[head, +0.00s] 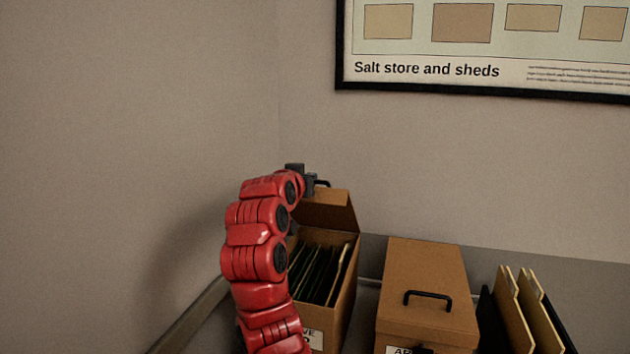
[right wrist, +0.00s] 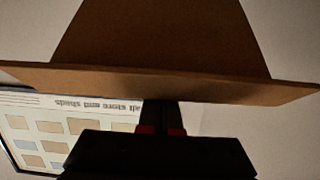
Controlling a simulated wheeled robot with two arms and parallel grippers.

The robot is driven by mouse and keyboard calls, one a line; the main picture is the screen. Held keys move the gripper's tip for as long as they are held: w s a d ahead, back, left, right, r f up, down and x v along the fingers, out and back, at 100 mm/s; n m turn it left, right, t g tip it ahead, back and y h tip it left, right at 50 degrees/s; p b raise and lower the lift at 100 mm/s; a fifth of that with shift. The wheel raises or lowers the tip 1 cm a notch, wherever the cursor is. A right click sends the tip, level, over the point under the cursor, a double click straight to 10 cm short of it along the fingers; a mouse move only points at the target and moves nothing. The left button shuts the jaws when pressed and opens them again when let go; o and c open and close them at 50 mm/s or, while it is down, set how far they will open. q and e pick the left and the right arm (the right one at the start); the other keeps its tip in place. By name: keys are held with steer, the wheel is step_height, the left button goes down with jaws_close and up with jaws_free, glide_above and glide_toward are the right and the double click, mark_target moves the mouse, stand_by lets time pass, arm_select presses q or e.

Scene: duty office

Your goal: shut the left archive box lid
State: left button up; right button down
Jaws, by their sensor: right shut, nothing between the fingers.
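The left archive box (head: 346,300) is brown cardboard with dark and tan files standing in it. Its lid (head: 335,212) stands raised at the back, and a dark handle shows at its top edge. My red right arm reaches up in front of the box's left side and hides part of it. My right gripper (head: 296,169) is at the top left of the raised lid. In the right wrist view the shut fingers (right wrist: 161,112) are close to the edge of the brown lid (right wrist: 165,50); I cannot tell whether they touch. My left gripper is out of view.
A second archive box (head: 425,270) with a shut lid and black handle stands to the right. Upright folders (head: 530,310) stand right of it. A wall is close behind, with a framed poster (head: 490,45) above.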

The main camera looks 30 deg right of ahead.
steer(key=s+a+f+t+h+b, duration=0.1)
steer(key=s+a+f+h+b, duration=0.1)
steer(key=f+b, duration=0.5)
steer(key=s+a+f+t+h+b, duration=0.2)
steer(key=f+b, duration=0.4)
steer(key=b, duration=0.3)
steer(key=s+a+f+t+h+b, duration=0.1)
steer(key=s+a+f+t+b, duration=0.1)
steer(key=a+f+b, duration=0.2)
steer(key=shift+s+f+h+b, duration=0.2)
steer(key=shift+f+b, duration=0.75)
steer(key=shift+b, duration=0.1)
steer(key=shift+s+f+h+b, duration=0.2)
steer(key=shift+f+b, duration=0.7)
steer(key=shift+b, duration=0.15)
steer(key=shift+s+a+f+h+b, duration=0.15)
steer(key=shift+h+b, duration=0.15)
steer(key=shift+b, duration=0.4)
